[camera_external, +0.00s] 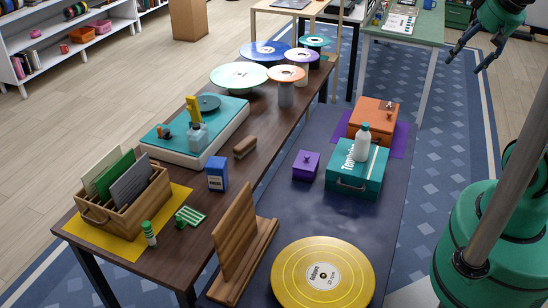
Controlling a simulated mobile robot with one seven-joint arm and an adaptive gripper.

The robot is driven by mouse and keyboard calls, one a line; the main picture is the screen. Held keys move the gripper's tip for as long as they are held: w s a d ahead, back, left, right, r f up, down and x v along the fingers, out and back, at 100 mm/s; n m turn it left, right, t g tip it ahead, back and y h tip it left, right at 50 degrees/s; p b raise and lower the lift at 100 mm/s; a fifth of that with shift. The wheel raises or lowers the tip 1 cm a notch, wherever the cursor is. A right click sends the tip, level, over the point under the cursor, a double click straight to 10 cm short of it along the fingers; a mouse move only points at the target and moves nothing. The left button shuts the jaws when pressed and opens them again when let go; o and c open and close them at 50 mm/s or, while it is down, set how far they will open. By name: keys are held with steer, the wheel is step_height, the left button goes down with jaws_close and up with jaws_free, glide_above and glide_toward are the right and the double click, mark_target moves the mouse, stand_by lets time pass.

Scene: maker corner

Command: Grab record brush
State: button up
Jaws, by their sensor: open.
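A small brown wooden block with rounded ends, which looks like the record brush (245,147), lies on the dark wooden table (216,240). It is right of the turntable-like player (215,139) and behind a blue box (217,175). My gripper (464,64) is at the upper right, open and empty, its dark fingers spread. It is in the air, far to the right of the brush, beyond the teal and orange cases. Nothing hides the brush.
A wooden stand (240,245), yellow record (323,275), purple box (306,165), teal case (357,180) with a white bottle (362,143), and orange case (372,118) stand nearer me. Record discs on stands (239,75) fill the far end. A wooden crate (124,211) is at left.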

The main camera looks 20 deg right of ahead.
steer(key=w+a+r+m+g, duration=0.1)
steer(key=w+a+r, duration=0.15)
steer(key=w, duration=0.65)
steer(key=w+a+r+m, duration=0.2)
steer(key=w+a, duration=0.2)
steer(key=w, duration=0.5)
steer(key=w+a+f+m+g+p, duration=0.1)
steer(key=w+a+f, duration=0.3)
steer(key=w, duration=0.5)
steer(key=w+a+f+m+g+p, duration=0.1)
steer(key=w+a+f+m, duration=0.1)
steer(key=w+a, duration=0.6)
steer(key=w+a+f+m+g, duration=0.1)
steer(key=w+a+f+m, duration=0.2)
steer(key=w+a+f, duration=1.2)
steer(key=w+a+f+m, duration=0.1)
steer(key=a+f, duration=0.4)
steer(key=f, duration=0.6)
steer(key=a+f+m+g+p, duration=0.1)
steer(key=a+f, duration=0.4)
steer(key=f, duration=0.5)
steer(key=shift+w+a+f+g, duration=0.2)
steer(key=shift+w+f+g, duration=0.1)
steer(key=shift+w+f, duration=0.05)
